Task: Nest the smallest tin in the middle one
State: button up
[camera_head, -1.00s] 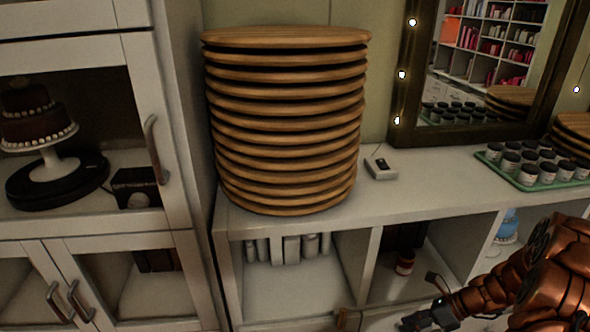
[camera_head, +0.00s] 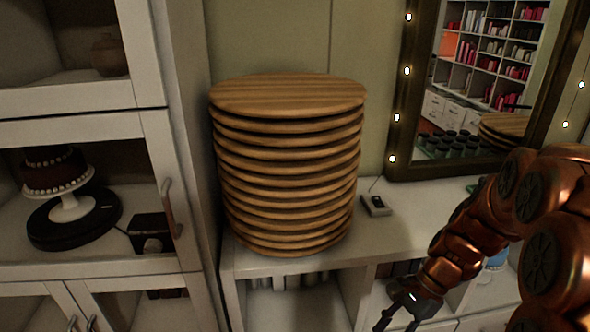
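I cannot make out any of the tins in this view. My gripper (camera_head: 398,322) is at the bottom edge, right of centre, in front of the shelf unit. Its dark fingers point down and look spread apart, with nothing seen between them. The fingertips are close to the frame's lower edge. My copper-coloured arm covers much of the right side and hides part of the counter.
A tall stack of round wooden boards (camera_head: 287,165) stands on the white counter (camera_head: 412,222). A mirror (camera_head: 490,75) leans behind. A glass-doored cabinet (camera_head: 185,130) with a cake (camera_head: 58,172) is at left.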

jog(key=s+a+r+n+h+p, duration=0.1)
jog(key=s+r+n+h+p, duration=0.4)
jog(key=s+r+n+p, duration=0.7)
jog(key=s+r+n, duration=0.1)
jog(key=s+r, duration=0.4)
jog(key=r, duration=0.4)
jog(key=shift+s+r+t+h+p, duration=0.3)
jog(key=shift+s+r+t+h, duration=0.05)
jog(key=shift+s+t+h, duration=0.05)
jog(key=shift+a, duration=0.15)
